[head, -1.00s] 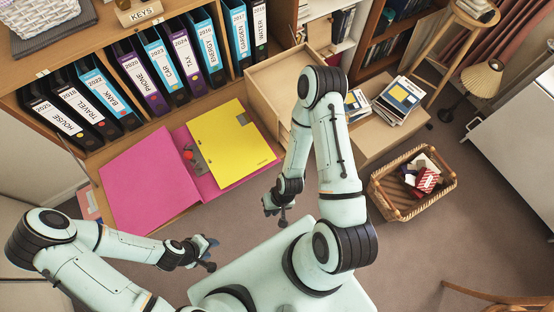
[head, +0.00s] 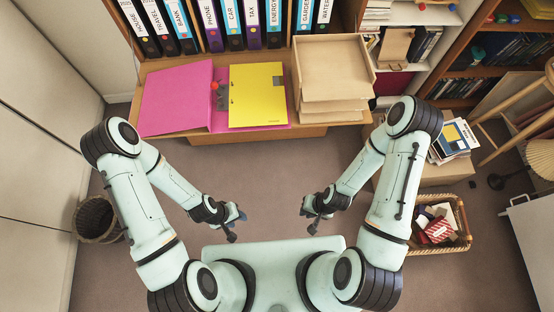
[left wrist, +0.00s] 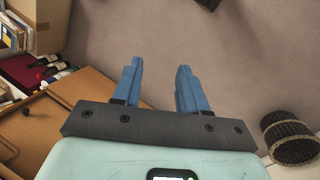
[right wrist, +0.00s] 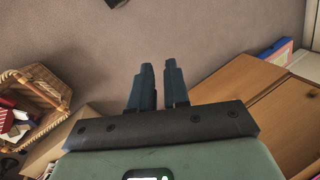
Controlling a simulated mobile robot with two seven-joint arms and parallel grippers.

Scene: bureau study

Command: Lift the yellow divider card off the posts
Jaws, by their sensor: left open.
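The yellow divider card (head: 262,95) lies flat on the right side of an open pink binder (head: 175,98) on the desk shelf. Its left edge is beside the metal ring mechanism (head: 222,97), which has a small red part (head: 214,86); whether the posts pass through its holes is too small to tell. My left gripper (head: 237,228) is open and empty over the floor, in front of and below the binder. My right gripper (head: 310,222) is also over the floor, further right, with a narrow empty gap between its fingers. Neither gripper touches the card.
Wooden stacked trays (head: 333,80) stand close to the right of the binder. A row of upright labelled folders (head: 240,25) stands behind it. A wicker basket (head: 462,228) and a dark round bin (head: 97,218) are on the floor. The floor before the desk is clear.

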